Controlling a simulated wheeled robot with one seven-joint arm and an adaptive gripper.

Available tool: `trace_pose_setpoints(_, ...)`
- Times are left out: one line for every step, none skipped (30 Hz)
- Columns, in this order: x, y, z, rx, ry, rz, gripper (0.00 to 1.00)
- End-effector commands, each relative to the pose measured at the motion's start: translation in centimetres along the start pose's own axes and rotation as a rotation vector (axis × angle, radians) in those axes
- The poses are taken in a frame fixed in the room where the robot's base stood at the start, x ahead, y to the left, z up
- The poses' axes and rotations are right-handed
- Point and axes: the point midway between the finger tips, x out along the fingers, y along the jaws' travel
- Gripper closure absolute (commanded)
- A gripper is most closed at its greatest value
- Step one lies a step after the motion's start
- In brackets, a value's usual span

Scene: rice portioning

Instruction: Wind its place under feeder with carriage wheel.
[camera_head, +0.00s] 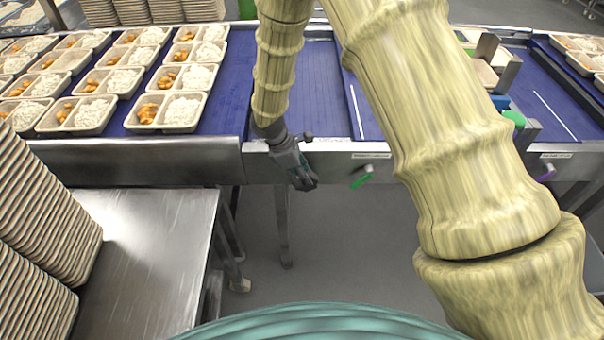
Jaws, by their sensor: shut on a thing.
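My gripper (304,183), dark grey, hangs in front of the metal front rail (330,166), left of a green handle (361,178). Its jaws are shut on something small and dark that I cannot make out. The green handle hangs slanted below a white label (371,155) on the rail and stands apart from the gripper in the picture. I cannot tell whether it belongs to the carriage wheel. Metal plates and a tray (484,72), perhaps part of the feeder or carriage, show right of my arm. My arm hides much of that area.
Filled trays (180,98) with rice and orange pieces stand in rows on the blue belt (228,95). A purple handle (546,173) hangs from the rail at right. Open floor (330,240) lies below.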

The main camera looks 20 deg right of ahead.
Motion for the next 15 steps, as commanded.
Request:
trace_pose_setpoints(0.02,-0.01,0.00,0.000,-0.010,0.000,0.97)
trace_pose_setpoints(0.01,-0.01,-0.01,0.000,-0.014,0.000,0.97)
trace_pose_setpoints(0.01,-0.01,-0.03,0.000,-0.018,0.000,0.97)
trace_pose_setpoints(0.00,-0.01,-0.05,0.000,-0.020,0.000,0.97)
trace_pose_setpoints(0.00,0.00,-0.06,0.000,-0.021,0.000,0.97)
trace_pose_setpoints(-0.01,0.00,-0.07,0.000,-0.021,0.001,0.97)
trace_pose_setpoints(-0.01,0.00,-0.08,0.000,-0.021,0.001,0.97)
trace_pose_setpoints(-0.01,0.00,-0.08,0.000,-0.021,0.001,0.97)
trace_pose_setpoints(-0.01,0.00,-0.09,0.000,-0.021,0.001,0.97)
trace_pose_setpoints(-0.01,0.00,-0.09,0.000,-0.021,0.001,0.97)
trace_pose_setpoints(-0.01,0.00,-0.09,0.000,-0.021,0.001,0.97)
trace_pose_setpoints(-0.02,0.00,-0.10,0.000,-0.021,0.001,0.97)
trace_pose_setpoints(-0.02,0.00,-0.10,0.000,-0.021,0.001,0.97)
trace_pose_setpoints(-0.02,0.00,-0.10,0.000,-0.020,0.001,0.72)
trace_pose_setpoints(-0.03,0.00,-0.10,0.000,-0.020,0.001,0.64)
